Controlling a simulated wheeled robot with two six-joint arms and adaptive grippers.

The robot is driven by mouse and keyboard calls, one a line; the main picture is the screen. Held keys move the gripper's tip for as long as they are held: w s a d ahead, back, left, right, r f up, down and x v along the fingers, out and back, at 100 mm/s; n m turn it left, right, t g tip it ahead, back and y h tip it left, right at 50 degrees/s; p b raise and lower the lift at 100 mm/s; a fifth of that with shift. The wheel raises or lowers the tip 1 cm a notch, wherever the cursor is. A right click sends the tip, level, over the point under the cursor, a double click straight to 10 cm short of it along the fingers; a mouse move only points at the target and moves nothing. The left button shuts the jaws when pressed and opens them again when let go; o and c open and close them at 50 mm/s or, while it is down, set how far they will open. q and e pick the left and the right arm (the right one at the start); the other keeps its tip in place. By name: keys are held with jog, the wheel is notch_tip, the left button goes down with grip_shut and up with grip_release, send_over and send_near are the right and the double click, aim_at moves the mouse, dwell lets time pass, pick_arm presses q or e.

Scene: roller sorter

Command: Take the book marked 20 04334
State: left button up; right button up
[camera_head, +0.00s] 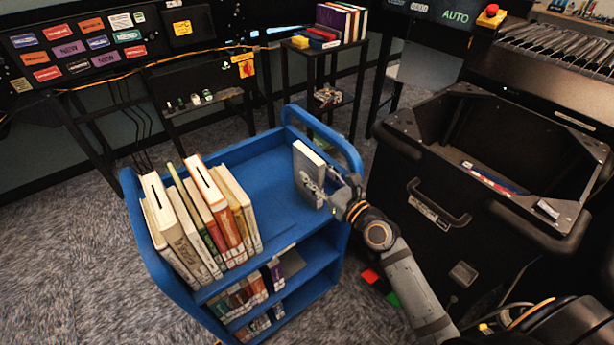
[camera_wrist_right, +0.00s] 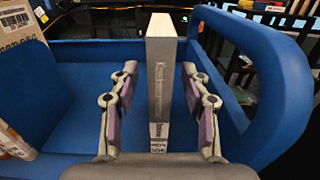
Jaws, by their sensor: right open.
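A grey-white book (camera_head: 309,174) stands upright and alone near the right end of the blue cart's top shelf (camera_head: 277,204). In the right wrist view the same book (camera_wrist_right: 161,85) shows its spine, with a label low on it too small to read for sure. My right gripper (camera_head: 328,186) is at this book. In the right wrist view its open fingers (camera_wrist_right: 158,92) stand on both sides of the spine, with gaps between them and the book. A row of books (camera_head: 207,222) stands at the left of the shelf; their marks are not readable. My left gripper is not in view.
The cart's raised blue end rail (camera_head: 322,133) is close to the right gripper. A black bin (camera_head: 437,188) stands to the right of the cart. A small stand with books (camera_head: 341,22) is behind. The shelf's middle is clear.

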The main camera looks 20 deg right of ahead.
aim_at(305, 163)
jog(key=shift+b+x, duration=0.3)
jog(key=shift+x, duration=2.45)
jog(key=shift+r, duration=0.1)
jog(key=shift+s, duration=0.15)
jog(key=shift+c, duration=0.3)
grip_shut()
